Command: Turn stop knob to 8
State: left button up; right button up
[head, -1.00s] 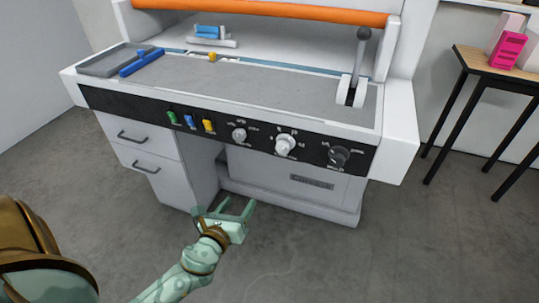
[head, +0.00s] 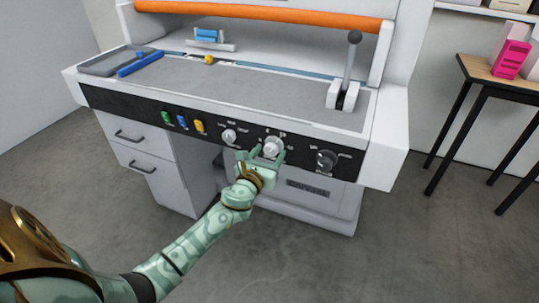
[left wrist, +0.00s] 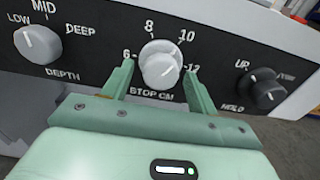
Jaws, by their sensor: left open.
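The stop knob (left wrist: 160,66) is a white round dial on the black panel, labelled "STOP CM", with 6, 8, 10 and 12 around it in the left wrist view. It also shows in the head view (head: 272,147). Its pointer direction is hard to make out. My left gripper (left wrist: 160,85) is open, with one green finger on each side of the knob; I cannot tell whether they touch it. It also shows in the head view (head: 261,159). My right gripper is not in view.
A white depth knob (left wrist: 37,43) is left of the stop knob, and a black knob (left wrist: 263,89) marked UP and HOLD is right. Green, blue and yellow switches (head: 182,122) sit further left. A lever (head: 348,70) stands on the bench top (head: 240,90).

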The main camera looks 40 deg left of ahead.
pick_arm(q)
jog(key=shift+w+a, duration=0.1)
jog(key=shift+w, duration=0.1)
jog(key=c, duration=1)
jog(key=shift+n, duration=0.3)
jog(key=n, duration=0.5)
jog(key=shift+n, duration=0.3)
jog(key=n, duration=0.4)
jog(key=shift+n, duration=0.7)
